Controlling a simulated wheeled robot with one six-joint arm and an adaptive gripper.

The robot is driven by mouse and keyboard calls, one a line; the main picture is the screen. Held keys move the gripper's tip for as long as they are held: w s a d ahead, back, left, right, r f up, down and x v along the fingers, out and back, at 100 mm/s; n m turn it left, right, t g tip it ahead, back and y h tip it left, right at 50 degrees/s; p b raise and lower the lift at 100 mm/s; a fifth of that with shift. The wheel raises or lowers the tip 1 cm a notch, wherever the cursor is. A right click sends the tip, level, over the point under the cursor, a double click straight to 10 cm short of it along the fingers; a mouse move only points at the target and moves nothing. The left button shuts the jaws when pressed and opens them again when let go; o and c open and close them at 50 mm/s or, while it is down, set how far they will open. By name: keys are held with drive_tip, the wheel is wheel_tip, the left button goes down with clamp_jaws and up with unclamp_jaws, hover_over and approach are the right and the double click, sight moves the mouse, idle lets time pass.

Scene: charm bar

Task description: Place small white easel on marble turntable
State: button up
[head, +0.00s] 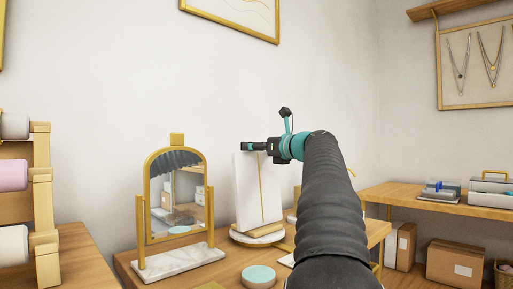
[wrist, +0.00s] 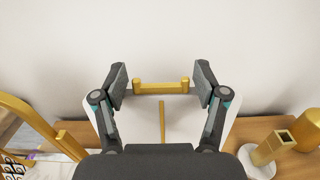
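The small white easel (head: 246,190) stands upright on the table in the head view, with a gold strip down its face and a wooden ledge at its foot. A round pale disc with a gold rim, which looks like the marble turntable (head: 240,240), shows under its foot; exact contact is unclear. My gripper (head: 248,146) is at the easel's top edge. In the wrist view my gripper (wrist: 160,83) is open, its fingers on either side of a gold bar (wrist: 161,86) at the easel's top, with slight gaps. The white panel (wrist: 182,118) lies below.
A gold-framed mirror (head: 148,190) on a marble base (head: 180,262) stands left of the easel. A round teal-topped tin (head: 258,277) sits in front. In the wrist view, a white stand with a gold tube (wrist: 262,154) is at right. Spools (head: 12,175) are far left.

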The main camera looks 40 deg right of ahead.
idle(0.3)
drive_tip(key=s+b, duration=0.1)
drive_tip(key=s, duration=1.1)
drive_tip(key=shift+d, duration=0.45)
